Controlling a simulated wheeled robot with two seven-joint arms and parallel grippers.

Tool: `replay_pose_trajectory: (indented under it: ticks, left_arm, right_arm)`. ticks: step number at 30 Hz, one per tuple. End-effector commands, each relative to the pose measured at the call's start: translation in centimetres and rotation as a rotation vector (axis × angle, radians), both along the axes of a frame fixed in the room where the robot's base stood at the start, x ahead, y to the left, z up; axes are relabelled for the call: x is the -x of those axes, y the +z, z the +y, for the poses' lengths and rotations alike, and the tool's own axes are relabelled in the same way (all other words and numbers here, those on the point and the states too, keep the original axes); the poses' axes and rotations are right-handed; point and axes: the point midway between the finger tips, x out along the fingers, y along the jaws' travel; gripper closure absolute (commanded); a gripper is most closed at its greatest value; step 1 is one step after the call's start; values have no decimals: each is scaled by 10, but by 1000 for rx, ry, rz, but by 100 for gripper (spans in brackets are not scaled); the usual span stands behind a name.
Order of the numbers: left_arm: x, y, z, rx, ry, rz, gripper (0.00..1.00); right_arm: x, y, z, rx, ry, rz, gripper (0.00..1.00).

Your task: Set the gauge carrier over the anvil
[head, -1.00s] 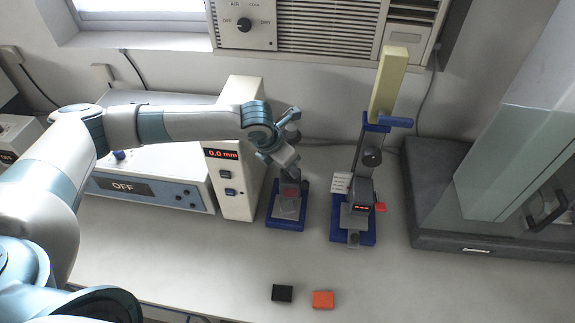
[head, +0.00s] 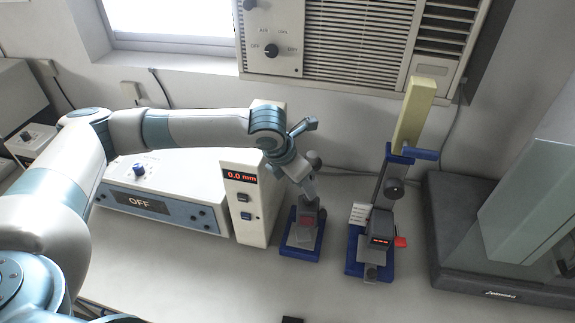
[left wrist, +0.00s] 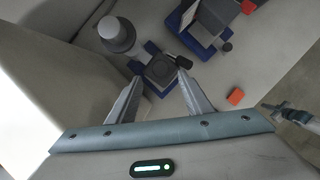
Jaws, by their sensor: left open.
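The left stand has a blue base (head: 300,251) with a dark block (head: 306,219) on it. I cannot tell for certain which part is the gauge carrier and which is the anvil. My left gripper (head: 310,194) points down just above this stand. In the left wrist view its open fingers (left wrist: 160,76) lie either side of the dark block (left wrist: 160,70), with no visible grip on it. A right stand (head: 355,268) has a blue base, an upright column and a dark gauge box (head: 381,227) with red digits.
A white cabinet (head: 250,212) reading 0.0 mm stands close left of the left stand. An orange block (left wrist: 236,97) lies on the table.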

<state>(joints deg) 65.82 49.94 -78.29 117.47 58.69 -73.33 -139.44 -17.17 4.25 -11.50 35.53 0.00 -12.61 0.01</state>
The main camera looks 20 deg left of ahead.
Motion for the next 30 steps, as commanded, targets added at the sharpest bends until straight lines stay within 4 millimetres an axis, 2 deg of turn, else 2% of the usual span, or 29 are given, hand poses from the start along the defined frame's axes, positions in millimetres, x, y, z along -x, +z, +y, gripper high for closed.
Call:
replay_pose_trajectory:
  ticks: [3,9,15,21,30]
  left_arm:
    - [8,21,5,0,0,-5,54]
    - [21,59,12,1,1,-5,54]
    - [32,89,18,0,2,-2,54]
    - [37,103,20,0,0,-1,54]
    - [38,105,21,0,1,0,54]
  right_arm:
    - [0,-12,-1,1,1,1,100]
    - [1,-24,-5,5,2,1,100]
    - [1,-32,-8,8,2,0,100]
    - [1,-35,-8,8,2,0,100]
    - [1,-35,-8,8,1,0,100]
